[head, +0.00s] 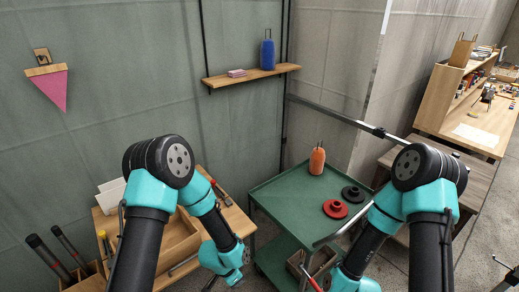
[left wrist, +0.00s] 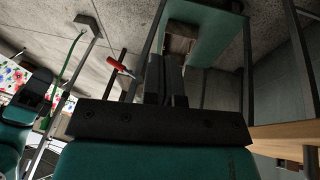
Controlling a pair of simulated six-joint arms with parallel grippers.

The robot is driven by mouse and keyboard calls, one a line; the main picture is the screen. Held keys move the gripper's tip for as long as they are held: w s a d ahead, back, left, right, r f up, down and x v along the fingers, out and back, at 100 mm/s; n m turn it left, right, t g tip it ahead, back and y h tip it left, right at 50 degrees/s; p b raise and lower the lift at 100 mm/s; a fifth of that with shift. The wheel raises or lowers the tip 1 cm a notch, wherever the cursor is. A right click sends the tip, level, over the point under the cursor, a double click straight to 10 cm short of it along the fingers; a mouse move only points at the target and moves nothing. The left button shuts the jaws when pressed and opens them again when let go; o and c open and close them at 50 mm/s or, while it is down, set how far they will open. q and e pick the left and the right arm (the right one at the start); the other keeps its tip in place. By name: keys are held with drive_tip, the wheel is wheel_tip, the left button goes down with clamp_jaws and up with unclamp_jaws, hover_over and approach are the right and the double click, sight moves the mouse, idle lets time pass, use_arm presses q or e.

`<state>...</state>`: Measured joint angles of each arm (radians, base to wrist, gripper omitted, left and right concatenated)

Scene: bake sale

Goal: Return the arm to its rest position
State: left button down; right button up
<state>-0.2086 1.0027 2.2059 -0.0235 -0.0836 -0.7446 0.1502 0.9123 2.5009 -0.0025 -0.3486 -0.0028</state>
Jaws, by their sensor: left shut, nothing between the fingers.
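My left arm (head: 222,230) comes in from the left and bends down between the wooden table and the green cart, its wrist low in the head view. In the left wrist view my left gripper (left wrist: 166,82) has its dark fingers close together, with nothing seen between them. My right arm (head: 382,215) reaches down at the right, in front of the cart. Its gripper is out of the frame.
The green cart (head: 275,190) holds an orange bottle (head: 317,160), a red disc (head: 335,209) and a black disc (head: 353,194). A wooden table (head: 240,220) with a box stands left. A wall shelf (head: 250,76) holds a blue bottle (head: 267,53).

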use_arm(q)
drive_tip(key=s+a+f+n, duration=0.1)
drive_tip(key=s+a+n, duration=0.9)
drive_tip(key=a+n, duration=0.3)
drive_tip(key=shift+s+a+t, duration=0.3)
drive_tip(key=shift+s+a, duration=0.1)
drive_tip(key=shift+a, duration=0.6)
